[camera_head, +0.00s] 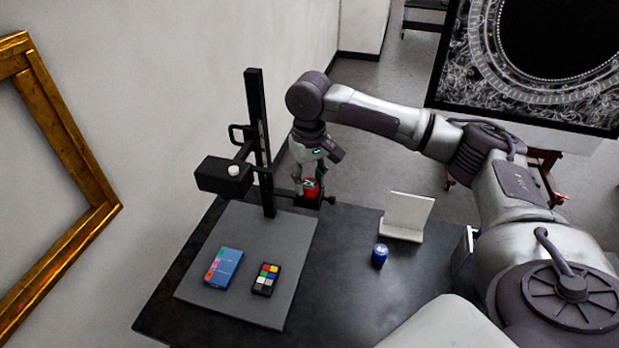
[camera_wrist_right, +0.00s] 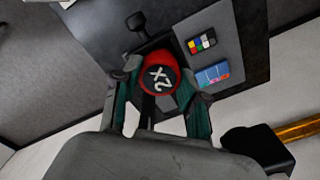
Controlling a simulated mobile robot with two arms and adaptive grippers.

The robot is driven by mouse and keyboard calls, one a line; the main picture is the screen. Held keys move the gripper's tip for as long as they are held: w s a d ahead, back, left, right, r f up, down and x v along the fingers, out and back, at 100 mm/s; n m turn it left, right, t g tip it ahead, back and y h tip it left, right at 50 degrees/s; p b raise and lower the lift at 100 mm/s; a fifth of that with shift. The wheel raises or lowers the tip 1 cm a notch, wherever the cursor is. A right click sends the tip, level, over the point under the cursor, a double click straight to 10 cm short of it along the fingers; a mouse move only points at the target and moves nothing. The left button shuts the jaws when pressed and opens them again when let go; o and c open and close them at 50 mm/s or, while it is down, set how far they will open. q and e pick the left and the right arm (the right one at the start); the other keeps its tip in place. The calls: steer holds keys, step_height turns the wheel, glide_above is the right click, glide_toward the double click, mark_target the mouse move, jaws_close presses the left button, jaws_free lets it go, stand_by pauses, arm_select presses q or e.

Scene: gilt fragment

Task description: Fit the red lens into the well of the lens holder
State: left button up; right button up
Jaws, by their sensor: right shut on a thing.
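The red lens (camera_head: 311,188) is a short red cylinder with a dark top. In the right wrist view the lens (camera_wrist_right: 158,74) shows its top marked "X2". My right gripper (camera_head: 308,183) comes down from above, with its fingers shut on the sides of the lens. The lens holder (camera_head: 307,202) is a black arm on the upright column of the stand, with a round knob at its right end. The lens is right at the holder, over its well. The well is hidden by lens and fingers, so I cannot tell how deep the lens sits. My left gripper is not in view.
A black column (camera_head: 260,140) with a black box (camera_head: 222,176) stands on a grey base board (camera_head: 232,295). A blue card (camera_head: 223,267) and a colour chart (camera_head: 266,279) lie there. A blue cylinder (camera_head: 379,255) and a white stand (camera_head: 407,217) are on the dark table (camera_head: 335,290).

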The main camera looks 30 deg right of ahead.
mark_target(309, 183)
steer(key=shift+f, duration=0.1)
steer(key=o, duration=1.1)
steer(key=shift+o, duration=0.2)
steer(key=shift+r, duration=0.2)
steer(key=shift+r+b, duration=0.35)
step_height(309, 183, up, 11)
steer(key=b, duration=0.2)
